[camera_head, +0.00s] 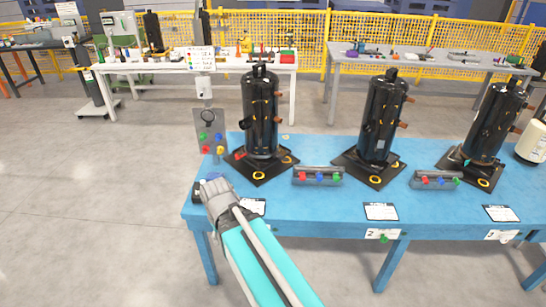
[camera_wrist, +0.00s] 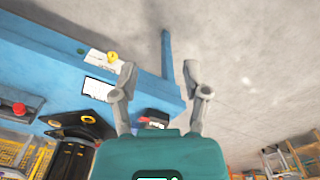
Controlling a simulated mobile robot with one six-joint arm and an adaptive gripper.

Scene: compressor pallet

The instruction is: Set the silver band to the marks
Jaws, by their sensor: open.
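Three black compressors stand upright on the blue table (camera_head: 330,208): a left one (camera_head: 261,115), a middle one (camera_head: 383,120) and a right one (camera_head: 497,125). Each is on a dark square base plate. I cannot make out the silver band or its marks for certain in either view. My gripper (camera_wrist: 158,68) is open and empty in the wrist view, its two grey fingers spread apart. In the head view my gripper (camera_head: 213,188) is over the table's left front corner, to the left of and nearer than the left compressor, apart from it.
A small dark box (camera_wrist: 156,117) shows beyond my gripper's base. A grey panel with coloured knobs (camera_head: 211,135) stands at the table's left edge. Grey blocks with coloured knobs (camera_head: 317,177) (camera_head: 436,181) sit between compressors. White cards lie along the front. The floor at left is clear.

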